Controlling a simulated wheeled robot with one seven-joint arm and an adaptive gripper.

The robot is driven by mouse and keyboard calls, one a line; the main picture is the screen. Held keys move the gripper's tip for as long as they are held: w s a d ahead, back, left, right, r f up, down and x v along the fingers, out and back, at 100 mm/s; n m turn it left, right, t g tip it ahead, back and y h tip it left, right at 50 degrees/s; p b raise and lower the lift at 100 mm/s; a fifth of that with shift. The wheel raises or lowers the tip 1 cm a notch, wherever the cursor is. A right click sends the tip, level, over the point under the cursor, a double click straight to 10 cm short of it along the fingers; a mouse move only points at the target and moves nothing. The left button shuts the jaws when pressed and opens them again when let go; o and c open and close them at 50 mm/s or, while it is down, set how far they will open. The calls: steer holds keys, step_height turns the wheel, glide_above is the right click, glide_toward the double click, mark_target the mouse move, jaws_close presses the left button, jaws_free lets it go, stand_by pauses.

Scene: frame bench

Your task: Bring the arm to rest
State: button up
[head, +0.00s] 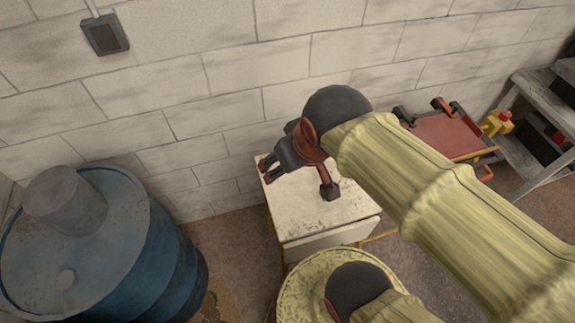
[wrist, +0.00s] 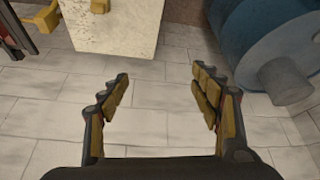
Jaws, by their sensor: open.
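My gripper (head: 267,170) is at the end of my arm, near the wall end of a small worn white-topped bench (head: 305,205) in the head view. In the wrist view my gripper (wrist: 160,92) has its two fingers spread wide apart. Nothing is between them; pale wall blocks show through the gap. The bench (wrist: 118,28) shows at the top of the wrist view, beyond the fingertips. My arm covers part of the scene right of the bench in the head view.
A blue barrel (head: 165,265) stands at the left, and it also shows in the wrist view (wrist: 255,35). A block wall (head: 250,75) runs behind. A reddish board on a yellow frame (head: 440,135) and grey shelving (head: 540,150) are at the right.

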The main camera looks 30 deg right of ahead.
steer(key=shift+s+a+r, duration=0.45)
steer(key=shift+s+a, duration=0.1)
steer(key=shift+s, duration=0.15)
step_height(320, 180, down, 7)
steer(key=b, duration=0.7)
